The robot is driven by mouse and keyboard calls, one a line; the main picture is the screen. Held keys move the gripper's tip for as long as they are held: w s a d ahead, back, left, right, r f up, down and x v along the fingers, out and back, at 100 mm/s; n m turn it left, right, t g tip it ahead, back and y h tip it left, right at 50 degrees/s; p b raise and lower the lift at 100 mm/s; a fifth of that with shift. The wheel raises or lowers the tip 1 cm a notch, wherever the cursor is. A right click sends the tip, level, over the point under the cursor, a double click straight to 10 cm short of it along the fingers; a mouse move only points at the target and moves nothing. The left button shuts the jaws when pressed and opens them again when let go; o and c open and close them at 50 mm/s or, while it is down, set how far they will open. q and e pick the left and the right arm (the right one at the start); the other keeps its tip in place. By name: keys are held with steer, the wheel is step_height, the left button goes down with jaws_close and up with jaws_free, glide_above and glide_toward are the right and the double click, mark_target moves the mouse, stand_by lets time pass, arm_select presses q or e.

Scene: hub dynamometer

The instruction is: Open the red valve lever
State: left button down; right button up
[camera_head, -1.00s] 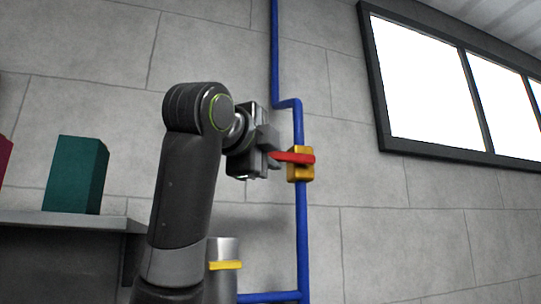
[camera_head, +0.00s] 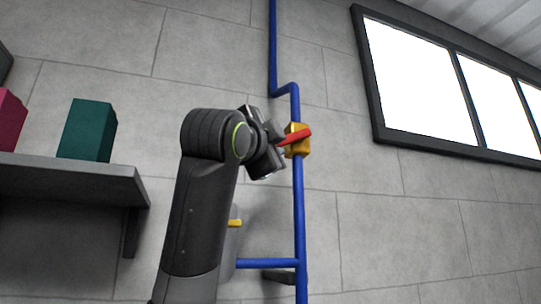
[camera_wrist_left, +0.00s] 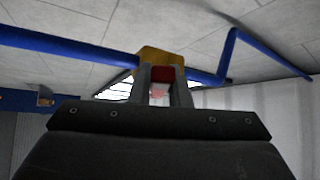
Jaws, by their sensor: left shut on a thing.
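The red valve lever (camera_head: 296,136) sticks out from a yellow valve body (camera_head: 300,147) on the vertical blue pipe. In the head view it slants, its left end low and its right end raised. My left gripper (camera_head: 278,144) is shut on the lever's left end, just left of the valve. In the left wrist view, the red lever (camera_wrist_left: 165,75) shows between the two fingers (camera_wrist_left: 160,88), in front of the yellow valve body (camera_wrist_left: 160,56). The gripped part of the lever is mostly hidden in the head view. My right gripper is not in view.
The blue pipe (camera_head: 300,215) runs up the grey wall, with a side branch (camera_head: 265,263) low down. A shelf (camera_head: 70,180) at left holds a teal box (camera_head: 87,130) and a crimson box (camera_head: 10,120). A window (camera_head: 420,80) is at the upper right.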

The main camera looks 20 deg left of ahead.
arm_select(q)
steer(key=shift+w+d+f+n+t+y+b, duration=0.15)
steer(key=shift+f+n+t+y+b, duration=0.1)
steer(key=shift+f+n+t+b, duration=0.2)
steer(key=shift+w+d+f+n+t+y+b, duration=0.1)
steer(key=shift+f+n+t+y+b, duration=0.2)
steer(key=shift+n, duration=0.25)
steer(key=shift+r, duration=0.1)
steer(key=c, duration=1.4)
jaws_free()
steer(key=shift+o, duration=0.2)
steer(key=shift+r, duration=0.1)
steer(key=shift+s, duration=0.15)
steer(key=b+v, duration=1)
steer(key=v, duration=0.7)
steer(key=shift+s, duration=0.15)
